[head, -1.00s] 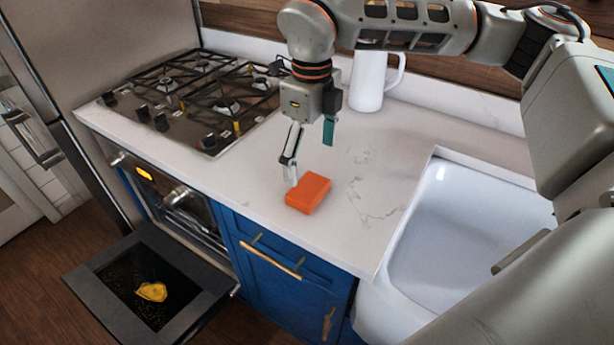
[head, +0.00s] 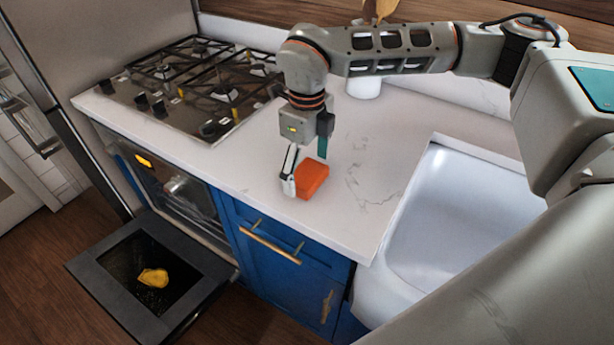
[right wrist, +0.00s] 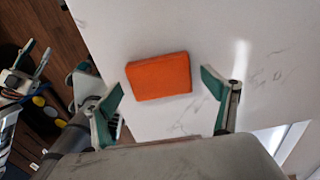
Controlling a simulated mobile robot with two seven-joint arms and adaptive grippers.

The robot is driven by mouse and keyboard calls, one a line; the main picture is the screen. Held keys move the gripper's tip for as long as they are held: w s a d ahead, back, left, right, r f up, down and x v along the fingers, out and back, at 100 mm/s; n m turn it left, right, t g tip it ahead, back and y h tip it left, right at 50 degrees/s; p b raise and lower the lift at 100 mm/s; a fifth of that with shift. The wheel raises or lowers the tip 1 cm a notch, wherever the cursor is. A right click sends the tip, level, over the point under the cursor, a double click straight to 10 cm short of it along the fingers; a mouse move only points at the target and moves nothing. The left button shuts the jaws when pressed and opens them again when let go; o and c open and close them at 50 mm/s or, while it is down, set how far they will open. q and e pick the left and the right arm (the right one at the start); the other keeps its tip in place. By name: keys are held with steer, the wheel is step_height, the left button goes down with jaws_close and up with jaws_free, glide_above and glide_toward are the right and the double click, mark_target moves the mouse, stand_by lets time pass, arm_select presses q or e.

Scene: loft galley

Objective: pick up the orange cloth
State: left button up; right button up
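The orange cloth (head: 313,181) is a small, folded, block-like piece lying flat on the white counter near its front edge. It also shows in the right wrist view (right wrist: 158,76). My right gripper (head: 305,168) points down just over the cloth. Its fingers are spread wide, one on each side of the cloth, with gaps between them and the cloth in the right wrist view (right wrist: 160,91). My left gripper is not in the head view. Its teal-tipped fingers (right wrist: 31,61) show at the left of the right wrist view, apart, with nothing seen between them.
A white sink (head: 462,215) lies right of the cloth and a gas hob (head: 190,85) left. A white jug (head: 364,88) stands behind my right arm. The oven door (head: 103,270) hangs open, with a yellow item (head: 153,277) on it. Counter around the cloth is clear.

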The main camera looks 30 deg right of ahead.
mark_target(307, 173)
steer(key=c, duration=0.7)
steer(key=shift+r, duration=0.15)
step_height(307, 173, up, 20)
steer(key=shift+f, duration=0.1)
stand_by(0.4)
